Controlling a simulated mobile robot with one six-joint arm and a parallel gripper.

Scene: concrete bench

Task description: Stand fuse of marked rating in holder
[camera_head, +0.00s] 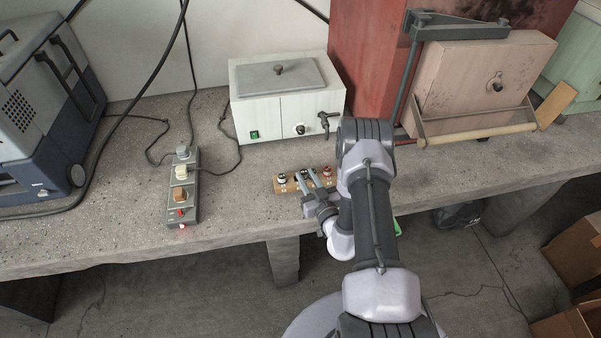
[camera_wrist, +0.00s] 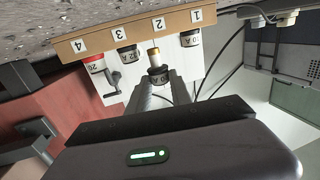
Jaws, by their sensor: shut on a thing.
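A wooden strip (camera_head: 292,188) lies on the bench in front of the white box, with short fuses along it. In the wrist view the strip (camera_wrist: 140,28) appears upside down, with labels 1 to 4. A black-banded fuse (camera_wrist: 190,39) is by 1, another dark-banded one (camera_wrist: 129,57) by 3, and a red-banded one (camera_wrist: 96,66), apparently reading 20, by 4. My gripper (camera_head: 312,180) is shut on a gold-tipped, dark-banded fuse (camera_wrist: 154,58) near label 2. Its band lettering is partly hidden by the fingers. Whether it touches the strip I cannot tell. I cannot make out a marked rating.
The white box (camera_head: 286,107) with a tap stands just behind the strip. A grey strip with blocks and a red light (camera_head: 181,212) lies to the left, trailing cables. A pink cabinet (camera_head: 485,75) stands at right. Bare bench (camera_head: 235,200) separates the two strips.

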